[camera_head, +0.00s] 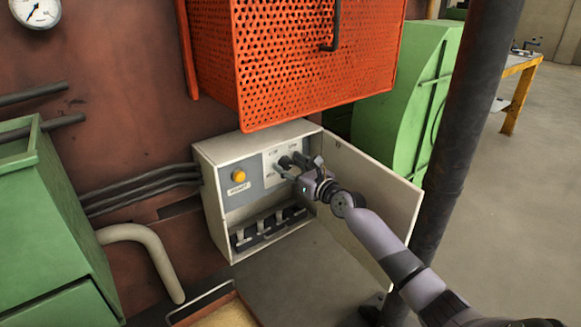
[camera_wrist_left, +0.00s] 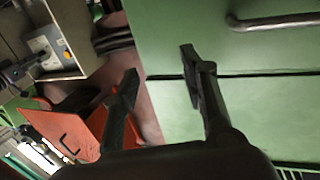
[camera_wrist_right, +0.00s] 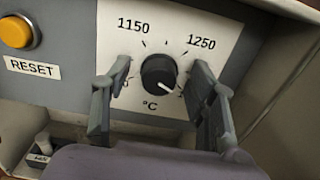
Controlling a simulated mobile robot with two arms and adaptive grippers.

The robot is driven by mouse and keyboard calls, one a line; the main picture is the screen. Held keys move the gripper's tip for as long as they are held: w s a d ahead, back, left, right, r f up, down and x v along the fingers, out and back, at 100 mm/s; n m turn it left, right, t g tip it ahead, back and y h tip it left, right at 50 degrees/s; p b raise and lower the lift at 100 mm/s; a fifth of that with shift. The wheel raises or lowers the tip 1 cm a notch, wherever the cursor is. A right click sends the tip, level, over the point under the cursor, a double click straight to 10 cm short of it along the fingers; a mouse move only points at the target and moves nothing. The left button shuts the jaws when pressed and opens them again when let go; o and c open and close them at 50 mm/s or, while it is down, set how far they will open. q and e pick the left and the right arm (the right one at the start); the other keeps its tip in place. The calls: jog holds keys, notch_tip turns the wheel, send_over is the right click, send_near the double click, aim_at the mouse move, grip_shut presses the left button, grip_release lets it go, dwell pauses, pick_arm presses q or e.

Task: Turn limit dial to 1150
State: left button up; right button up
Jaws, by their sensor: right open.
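The limit dial (camera_wrist_right: 158,76) is a black round knob on a white scale plate (camera_wrist_right: 185,22) marked 1150 at upper left, 1250 at upper right and °C below. Its white pointer mark faces lower right, away from 1150. Lower scale numbers are mostly hidden by my fingers. My right gripper (camera_wrist_right: 160,68) is open, with one finger on each side of the dial; contact cannot be told. In the head view, my right gripper (camera_head: 290,168) is at the control box and mostly covers the dial. My left gripper (camera_wrist_left: 160,62) is open and empty before green machinery.
The control box (camera_head: 222,152) has a yellow reset button (camera_head: 239,175) left of the dial and several switches (camera_head: 262,227) below. Its open door (camera_head: 375,190) stands right, close to my right arm. An orange perforated guard (camera_head: 310,60) hangs above. A dark post (camera_head: 465,120) stands right.

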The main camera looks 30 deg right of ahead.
jog(key=shift+c, duration=0.3)
jog(key=c, duration=1.1)
